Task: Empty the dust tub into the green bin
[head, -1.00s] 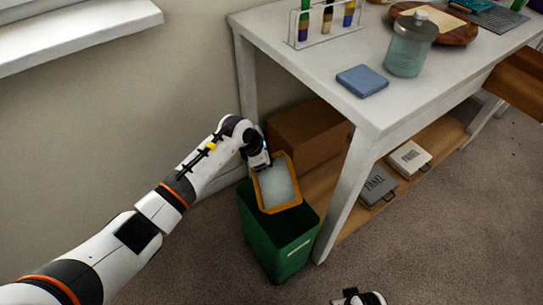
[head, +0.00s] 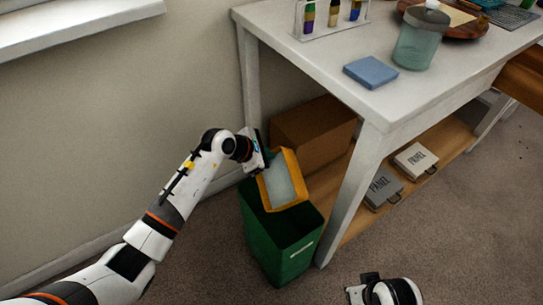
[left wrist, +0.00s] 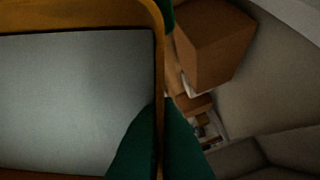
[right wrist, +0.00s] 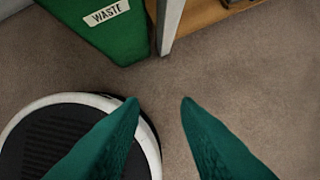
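The dust tub (head: 297,166) is orange-yellow and holds a pale grey layer of dust. It is tilted above the open mouth of the green bin (head: 275,254). In the left wrist view the tub (left wrist: 158,60) fills the left side, its grey contents still inside. My left gripper (head: 265,164) is shut on the tub's rim, with green fingers either side of the wall in its wrist view. My right gripper (right wrist: 161,102) is open and empty, low over the floor. The bin also shows in the right wrist view, with a WASTE label (right wrist: 106,13).
A white table (head: 380,112) stands right of the bin, its front leg close by. A cardboard box (head: 312,132) and two panel cases (head: 383,188) sit on its lower shelf. The carpet (head: 455,240) at right is clear.

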